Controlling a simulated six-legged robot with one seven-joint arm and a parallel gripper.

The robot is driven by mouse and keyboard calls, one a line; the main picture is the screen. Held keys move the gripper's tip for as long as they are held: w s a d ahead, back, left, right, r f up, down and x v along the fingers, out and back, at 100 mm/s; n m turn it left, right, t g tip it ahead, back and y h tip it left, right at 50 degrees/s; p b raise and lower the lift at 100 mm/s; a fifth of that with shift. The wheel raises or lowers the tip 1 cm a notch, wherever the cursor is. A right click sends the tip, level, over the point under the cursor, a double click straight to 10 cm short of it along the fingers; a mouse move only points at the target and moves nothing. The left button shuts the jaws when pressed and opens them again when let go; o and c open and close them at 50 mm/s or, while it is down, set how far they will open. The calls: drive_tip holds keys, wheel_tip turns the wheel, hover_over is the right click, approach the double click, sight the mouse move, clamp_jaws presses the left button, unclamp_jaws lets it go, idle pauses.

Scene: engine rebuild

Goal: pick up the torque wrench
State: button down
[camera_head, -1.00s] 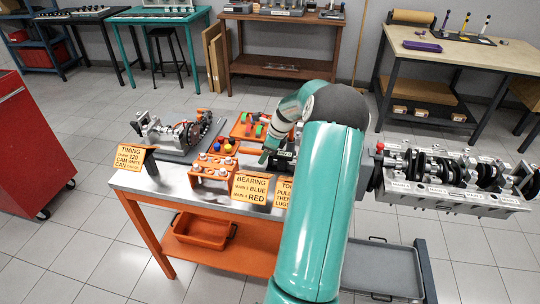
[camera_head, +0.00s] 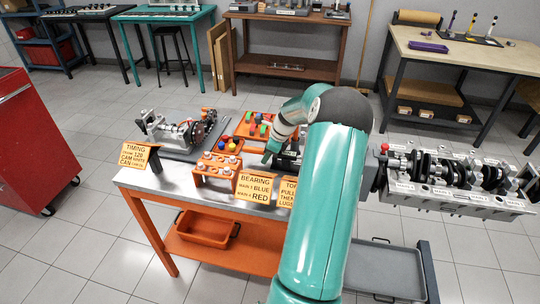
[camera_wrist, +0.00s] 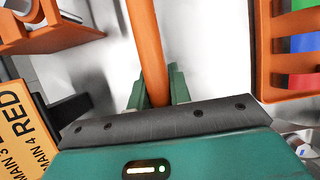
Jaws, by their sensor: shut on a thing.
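The torque wrench shows in the wrist view as a long orange handle (camera_wrist: 146,45). It runs up from between my fingers and out of the top of the frame. My gripper (camera_wrist: 158,90) is shut on this handle, with one green finger on each side. The wrench's head is out of the wrist view. In the head view my gripper (camera_head: 270,154) is low over the workbench (camera_head: 178,180), between the orange parts rack and the dark device.
An orange rack (camera_head: 216,170) and the yellow BEARING sign (camera_head: 256,188) stand close to my gripper. An orange tray (camera_wrist: 262,50) of coloured pieces is on the right in the wrist view. An engine block (camera_head: 450,198) is right of my arm. Floor is open behind the bench.

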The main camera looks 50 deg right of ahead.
drive_tip(key=shift+r, duration=0.55)
wheel_tip(320, 180, up, 2)
drive_tip(key=shift+r, duration=0.15)
drive_tip(key=s+a+r, duration=0.1)
drive_tip(key=s+r, duration=0.8)
drive_tip(key=s, duration=0.5)
drive_tip(key=shift+r, duration=0.3)
drive_tip(key=c, duration=2.1)
unclamp_jaws()
clamp_jaws()
drive_tip(key=shift+a, duration=0.1)
